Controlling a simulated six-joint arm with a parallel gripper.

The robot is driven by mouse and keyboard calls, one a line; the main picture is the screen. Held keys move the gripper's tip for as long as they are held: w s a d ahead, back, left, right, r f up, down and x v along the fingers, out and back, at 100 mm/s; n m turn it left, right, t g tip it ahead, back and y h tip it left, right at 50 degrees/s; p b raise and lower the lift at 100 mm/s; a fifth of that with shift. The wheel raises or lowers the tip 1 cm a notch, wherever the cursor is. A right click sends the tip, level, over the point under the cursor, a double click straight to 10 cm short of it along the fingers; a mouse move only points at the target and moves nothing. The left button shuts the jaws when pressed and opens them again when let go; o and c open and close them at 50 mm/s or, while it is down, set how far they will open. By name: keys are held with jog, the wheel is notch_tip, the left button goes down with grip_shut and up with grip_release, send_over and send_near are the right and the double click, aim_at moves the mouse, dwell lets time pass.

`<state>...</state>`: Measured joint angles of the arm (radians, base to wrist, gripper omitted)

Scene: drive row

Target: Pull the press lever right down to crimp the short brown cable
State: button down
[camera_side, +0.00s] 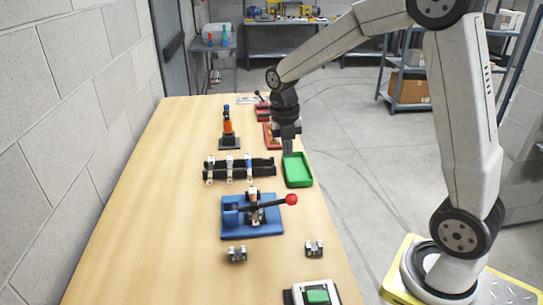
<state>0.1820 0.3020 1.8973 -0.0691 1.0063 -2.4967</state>
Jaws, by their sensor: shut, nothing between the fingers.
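A blue press (236,217) stands on the wooden bench in the middle. Its dark lever (272,203) reaches out to the right and ends in a red ball knob (291,199). The lever lies close to level in this view; I cannot tell how far it is from its lowest stop. I cannot make out the short brown cable. My gripper (288,151) points down, shut and empty, at the back end of the green tray. It is well behind the lever knob and apart from it.
A green tray (310,182) lies between my gripper and the press. A black rack (265,168) with several pale pieces is behind the press. Metal blocks (237,254) (314,248) and a green-button box (318,296) stand in front. An orange-and-black tool (228,129) stands further back.

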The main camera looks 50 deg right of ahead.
aim_at(297, 199)
jog(key=shift+s+d+r+t, duration=0.15)
jog(key=shift+s+t, duration=0.35)
jog(key=shift+s, duration=0.3)
jog(key=shift+s+r+t, duration=0.2)
jog(key=shift+s+t, duration=0.3)
jog(key=shift+s, duration=0.25)
jog(key=shift+s+d+r+t, duration=0.15)
jog(key=shift+s+t, duration=0.35)
jog(key=shift+s, duration=0.3)
jog(key=shift+a+f, duration=0.1)
jog(key=shift+f, duration=0.05)
jog(key=shift+w+d+f, duration=0.1)
jog(key=shift+w+f, duration=0.35)
jog(key=shift+f, duration=1.8)
jog(key=shift+w+d+f, duration=0.1)
jog(key=shift+w+f, duration=0.35)
jog(key=shift+f, duration=1.75)
jog(key=shift+w+f, duration=0.45)
jog(key=shift+f, duration=1.8)
jog(key=shift+s+d+f, duration=0.15)
jog(key=shift+s+f, duration=0.1)
jog(key=shift+f, duration=0.55)
jog(key=shift+s+d+f, duration=0.15)
jog(key=shift+s+f, duration=0.1)
jog(key=shift+f, duration=0.5)
jog(key=shift+r, duration=0.15)
